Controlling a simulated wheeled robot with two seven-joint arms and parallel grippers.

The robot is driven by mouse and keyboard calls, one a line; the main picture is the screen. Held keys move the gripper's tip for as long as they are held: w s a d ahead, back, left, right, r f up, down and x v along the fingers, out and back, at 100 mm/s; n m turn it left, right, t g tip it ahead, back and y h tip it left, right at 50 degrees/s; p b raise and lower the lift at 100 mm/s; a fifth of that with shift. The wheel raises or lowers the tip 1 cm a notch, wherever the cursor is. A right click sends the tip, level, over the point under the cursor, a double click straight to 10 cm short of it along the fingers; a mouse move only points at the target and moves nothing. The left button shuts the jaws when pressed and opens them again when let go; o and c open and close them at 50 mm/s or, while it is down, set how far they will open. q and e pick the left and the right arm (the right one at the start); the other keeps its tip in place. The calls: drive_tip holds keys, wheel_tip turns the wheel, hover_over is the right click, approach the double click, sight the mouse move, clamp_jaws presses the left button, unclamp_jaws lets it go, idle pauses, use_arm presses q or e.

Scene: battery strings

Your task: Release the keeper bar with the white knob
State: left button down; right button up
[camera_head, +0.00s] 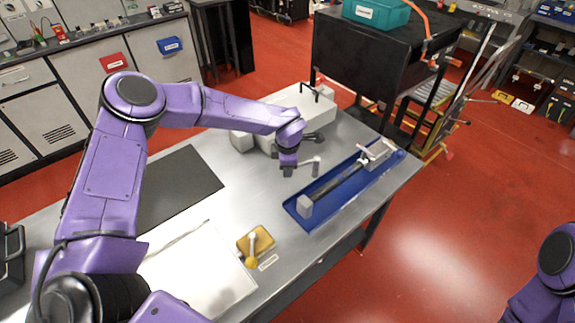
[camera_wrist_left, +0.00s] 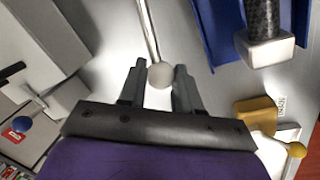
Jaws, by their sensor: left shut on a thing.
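My left gripper (camera_head: 289,171) is low over the grey bench, left of the blue tray, and points down. In the left wrist view its two dark fingers (camera_wrist_left: 158,80) are on either side of the pale round white knob (camera_wrist_left: 161,75), shut on it. A thin metal rod (camera_wrist_left: 149,28) runs away from the knob, toward the top of that view. In the head view a grey lever-like part (camera_head: 316,164) shows just right of the fingers. Which part is the keeper bar is not clear. My right gripper is out of view.
A blue tray (camera_head: 293,206) holding a dark bar (camera_head: 341,187) with pale end blocks lies to the right. A yellow block (camera_head: 263,240) with a yellow knob sits near the bench's front. A white housing (camera_head: 313,121) stands behind the gripper.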

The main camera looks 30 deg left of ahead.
use_arm(q)
drive_tip(key=shift+w+a+r, duration=0.2)
drive_tip(key=shift+w+a, duration=0.05)
drive_tip(key=shift+w, duration=0.05)
drive_tip(key=c, duration=1.1)
unclamp_jaws()
drive_tip(key=o, duration=0.3)
drive_tip(key=shift+a+f, duration=0.15)
drive_tip(key=shift+f, duration=0.05)
drive_tip(key=shift+s+d+r+b, duration=0.15)
drive_tip(key=shift+s+r+b, duration=0.2)
drive_tip(key=shift+r, duration=1.4)
drive_tip(key=shift+s+d+r+b, duration=0.2)
drive_tip(key=shift+r+b, duration=0.3)
drive_tip(key=shift+r, duration=1.2)
drive_tip(key=shift+s+d+r+b, duration=0.1)
drive_tip(key=shift+s+r+b, duration=0.3)
drive_tip(key=shift+r, duration=1.35)
